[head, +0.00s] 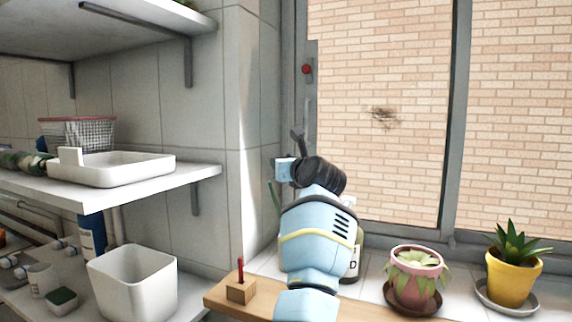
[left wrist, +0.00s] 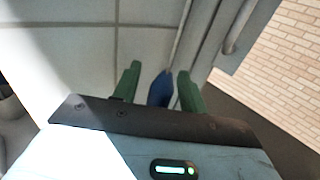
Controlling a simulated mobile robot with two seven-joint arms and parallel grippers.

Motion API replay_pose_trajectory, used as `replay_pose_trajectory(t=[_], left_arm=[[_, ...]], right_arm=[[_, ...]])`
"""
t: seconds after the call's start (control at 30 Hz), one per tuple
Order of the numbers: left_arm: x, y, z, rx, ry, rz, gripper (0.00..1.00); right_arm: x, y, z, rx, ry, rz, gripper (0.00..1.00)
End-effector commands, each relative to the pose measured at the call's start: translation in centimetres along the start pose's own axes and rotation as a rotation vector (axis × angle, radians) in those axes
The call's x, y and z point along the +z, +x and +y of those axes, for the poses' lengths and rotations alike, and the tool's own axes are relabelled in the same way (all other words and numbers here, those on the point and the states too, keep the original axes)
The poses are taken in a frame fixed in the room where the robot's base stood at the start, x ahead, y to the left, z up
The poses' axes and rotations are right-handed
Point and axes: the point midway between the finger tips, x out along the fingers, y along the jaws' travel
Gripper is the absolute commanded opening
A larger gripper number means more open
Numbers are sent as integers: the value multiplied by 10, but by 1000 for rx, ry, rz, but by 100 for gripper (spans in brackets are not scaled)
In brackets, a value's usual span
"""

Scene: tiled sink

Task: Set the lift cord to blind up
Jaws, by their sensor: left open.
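My left gripper (head: 276,188) is by the corner of the tiled wall and the window frame, partly hidden in the head view. In the left wrist view my left gripper (left wrist: 158,72) shows two green fingers spread apart. A small dark blue thing (left wrist: 160,90) shows between them; I cannot tell whether it is a cord end or whether it touches a finger. No lift cord or blind stands out clearly in the head view. A red knob (head: 306,69) sits on a grey plate on the window frame. My right gripper is not in view.
A long handle (head: 308,112) is on the window frame, also in the left wrist view (left wrist: 240,25). Potted plants, one pink (head: 413,280) and one yellow (head: 513,279), stand on the sill. A wooden block (head: 241,291) with a red stick is front left. Shelves (head: 205,173) jut out at left.

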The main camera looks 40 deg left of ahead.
Motion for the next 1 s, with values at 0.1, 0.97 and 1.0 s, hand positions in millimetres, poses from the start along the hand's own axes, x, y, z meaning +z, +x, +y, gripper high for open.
replay_pose_trajectory(t=[0.1,0.97,1.0], left_arm=[[-1,-10,-2,-2,0,0,42],[-1,-77,0,0,2,0,42],[1,-76,0,2,5,-5,42]], right_arm=[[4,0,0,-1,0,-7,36],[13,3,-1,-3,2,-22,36],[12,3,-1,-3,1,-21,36]])
